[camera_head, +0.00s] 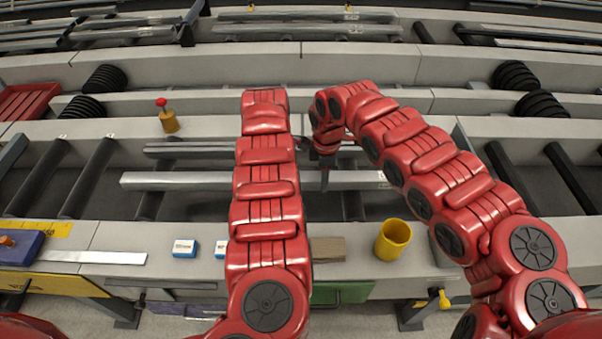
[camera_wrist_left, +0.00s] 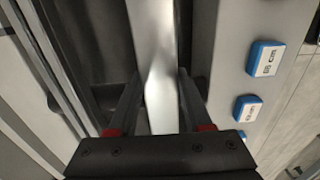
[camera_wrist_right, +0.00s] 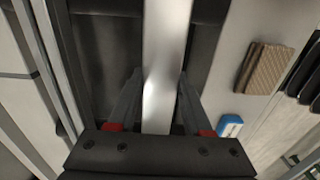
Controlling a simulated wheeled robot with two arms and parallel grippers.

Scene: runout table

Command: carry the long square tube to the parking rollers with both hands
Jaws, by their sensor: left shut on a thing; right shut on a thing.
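The long square tube (camera_head: 185,181) is a pale metal bar lying left to right across the middle of the head view. My left arm covers part of it. My right gripper (camera_head: 325,172) comes down on the tube right of its middle. In the right wrist view its fingers (camera_wrist_right: 158,105) are shut on the tube (camera_wrist_right: 165,50). My left gripper is hidden behind its arm in the head view; in the left wrist view its fingers (camera_wrist_left: 155,105) are shut on the tube (camera_wrist_left: 155,40). Dark rollers (camera_head: 150,204) show beneath the tube; I cannot tell whether it touches them.
More dark rollers stand left (camera_head: 88,178) and right (camera_head: 570,178). Thinner bars (camera_head: 190,150) lie behind the tube. The front ledge holds small blue-and-white boxes (camera_head: 185,248), a brown block (camera_head: 328,249) and a yellow cup (camera_head: 393,240). A red-topped brass object (camera_head: 169,121) stands behind.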

